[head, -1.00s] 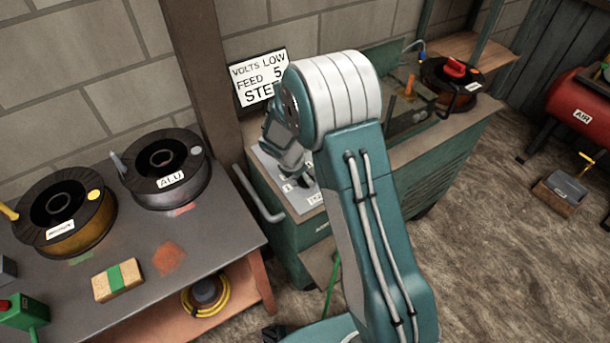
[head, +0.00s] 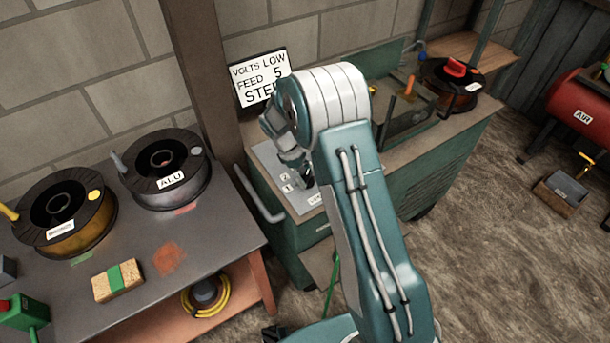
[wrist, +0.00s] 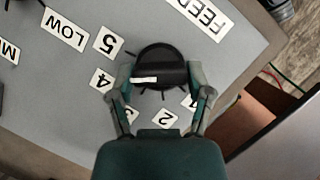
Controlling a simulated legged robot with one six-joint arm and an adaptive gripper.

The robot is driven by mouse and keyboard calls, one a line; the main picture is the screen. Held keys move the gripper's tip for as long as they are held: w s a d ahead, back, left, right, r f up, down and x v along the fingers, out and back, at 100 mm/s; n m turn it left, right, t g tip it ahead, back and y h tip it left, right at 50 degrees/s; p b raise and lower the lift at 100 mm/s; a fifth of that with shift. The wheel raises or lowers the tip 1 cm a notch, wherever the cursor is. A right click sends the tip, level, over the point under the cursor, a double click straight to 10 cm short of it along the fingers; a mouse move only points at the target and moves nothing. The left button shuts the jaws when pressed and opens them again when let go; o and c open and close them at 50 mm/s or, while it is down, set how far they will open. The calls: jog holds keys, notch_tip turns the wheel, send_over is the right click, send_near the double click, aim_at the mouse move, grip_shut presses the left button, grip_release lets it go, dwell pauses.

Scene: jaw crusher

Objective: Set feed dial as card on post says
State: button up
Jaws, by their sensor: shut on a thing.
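The white card (head: 258,78) on the post reads VOLTS LOW, FEED 5 and a word starting STE, partly hidden by my arm. In the wrist view the black feed dial (wrist: 160,60) sits on the grey panel (wrist: 50,100), with number labels around it; the 5 label (wrist: 108,42) is at its upper left and the 4 label (wrist: 101,80) at its left. The dial's white mark (wrist: 145,80) lies left of its middle, its outer end towards the 4. My gripper (wrist: 160,80) is shut on the dial, a finger on each side.
The LOW label (wrist: 65,30) is left of the dial, and the FEED label (wrist: 202,14) is above right. A handle (head: 262,200) sticks out at the machine's left side. A bench with an ALU spool (head: 168,170) stands at left. A red AIR tank (head: 582,112) is at right.

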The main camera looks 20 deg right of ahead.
jog(key=m+y, duration=0.1)
jog(key=m, duration=0.1)
jog(key=m+g, duration=0.1)
jog(key=m, duration=0.2)
jog(key=shift+w+m+y, duration=0.1)
jog(key=shift+m+y, duration=0.2)
jog(key=shift+y, duration=0.1)
dwell(0.3)
jog(key=o, duration=1.1)
jog(key=shift+f, duration=0.1)
jog(key=shift+o, duration=0.2)
jog(key=v, duration=1.2)
jog(key=shift+w, duration=0.25)
jog(key=shift+a, duration=0.1)
